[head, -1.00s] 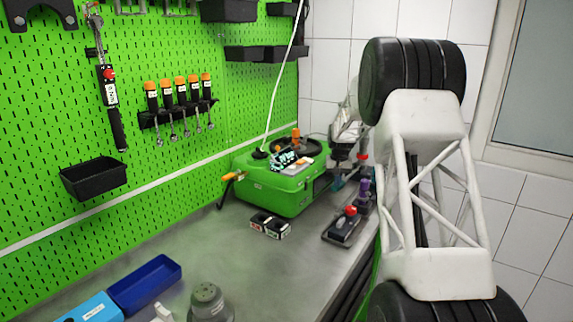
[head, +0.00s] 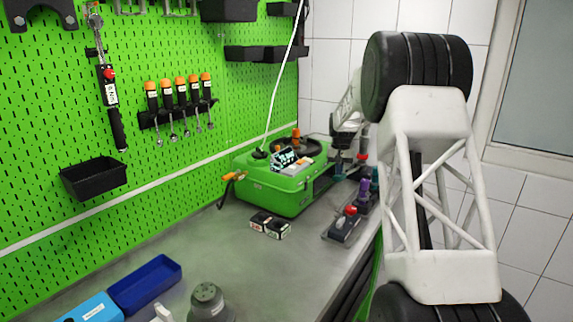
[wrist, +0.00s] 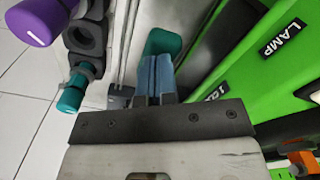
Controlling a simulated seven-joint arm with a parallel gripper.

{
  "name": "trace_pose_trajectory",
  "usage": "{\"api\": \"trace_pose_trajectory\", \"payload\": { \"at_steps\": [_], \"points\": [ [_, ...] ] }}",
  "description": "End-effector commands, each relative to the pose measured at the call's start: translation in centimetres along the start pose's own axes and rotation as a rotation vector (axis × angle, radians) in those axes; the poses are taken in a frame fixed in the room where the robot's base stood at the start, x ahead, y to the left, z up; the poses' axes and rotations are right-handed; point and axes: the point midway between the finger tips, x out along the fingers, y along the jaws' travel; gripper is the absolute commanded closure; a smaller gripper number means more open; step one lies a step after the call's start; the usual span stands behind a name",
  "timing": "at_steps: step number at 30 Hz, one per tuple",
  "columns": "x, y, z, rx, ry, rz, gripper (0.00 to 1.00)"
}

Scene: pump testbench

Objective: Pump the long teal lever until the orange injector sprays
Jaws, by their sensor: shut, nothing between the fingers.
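A teal grip (wrist: 163,42), seemingly the end of the long lever, lies just beyond my fingertips in the wrist view. My gripper (wrist: 154,64) is shut and empty, with its tips close to the grip; I cannot tell whether they touch it. In the head view my gripper is small and dark at the right of the green pump case (head: 272,192), and the lever is mostly hidden there. An orange part (head: 230,176), perhaps the injector, sticks out at the case's left front. I cannot make out clear spray.
A purple knob (wrist: 32,22) and a second teal knob (wrist: 72,92) stand left of my gripper. Green panels with a LAMP label (wrist: 282,38) are close on the right. Small black boxes (head: 270,224) and a blue tray (head: 145,283) lie on the bench.

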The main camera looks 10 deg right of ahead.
Motion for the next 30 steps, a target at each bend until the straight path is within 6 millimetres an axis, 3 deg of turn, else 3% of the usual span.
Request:
{"api": "trace_pose_trajectory", "payload": {
  "at_steps": [12,30],
  "points": [
    [-2.4,0.2,-0.3,0.000,0.000,0.000,1.00],
    [-2.4,0.2,-0.3,0.000,-0.001,0.000,1.00]
  ]
}}
